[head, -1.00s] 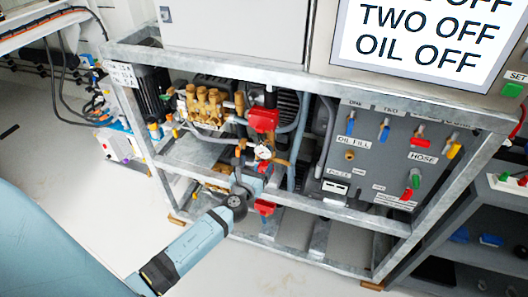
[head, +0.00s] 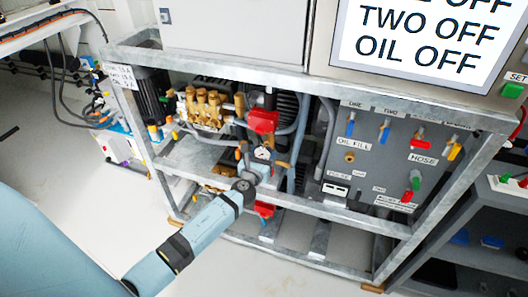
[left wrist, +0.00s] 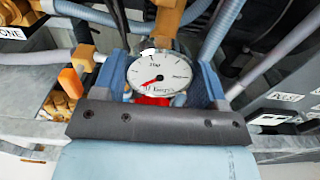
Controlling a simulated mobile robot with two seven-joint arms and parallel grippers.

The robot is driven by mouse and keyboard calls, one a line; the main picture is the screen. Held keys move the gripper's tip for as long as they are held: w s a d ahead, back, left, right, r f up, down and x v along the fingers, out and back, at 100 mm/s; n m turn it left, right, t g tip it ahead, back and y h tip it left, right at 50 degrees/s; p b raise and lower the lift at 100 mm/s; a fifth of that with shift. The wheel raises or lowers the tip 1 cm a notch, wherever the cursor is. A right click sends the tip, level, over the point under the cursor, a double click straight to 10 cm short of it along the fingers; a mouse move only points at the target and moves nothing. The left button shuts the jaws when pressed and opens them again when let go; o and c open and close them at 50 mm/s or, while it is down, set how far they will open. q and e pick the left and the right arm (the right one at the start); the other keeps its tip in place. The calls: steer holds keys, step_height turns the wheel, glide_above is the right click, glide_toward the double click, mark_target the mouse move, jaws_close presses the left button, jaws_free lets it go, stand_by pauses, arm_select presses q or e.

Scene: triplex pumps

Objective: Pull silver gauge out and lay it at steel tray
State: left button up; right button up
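The gauge (head: 262,154) has a round white dial and sits in the pump frame below a red valve part. In the left wrist view the gauge (left wrist: 160,73) faces me, with a red pointer and a dark-lettered dial. My left gripper (head: 254,170) is just in front of and below it. In the left wrist view the blue fingers of my left gripper (left wrist: 158,80) stand apart, one on each side of the dial. I cannot tell whether they touch it. My right gripper is out of view. I cannot make out a steel tray.
The galvanised frame (head: 300,82) surrounds the pump, with brass fittings (head: 208,106) and hoses close to the gauge. A red part (head: 263,121) is just above it. A grey valve panel (head: 395,165) is to the right. The white floor (head: 60,165) is clear at left.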

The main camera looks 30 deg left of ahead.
arm_select(q)
steer(key=c, duration=0.5)
steer(key=shift+p+v, duration=0.3)
steer(key=shift+v, duration=3.4)
steer(key=shift+c, duration=0.2)
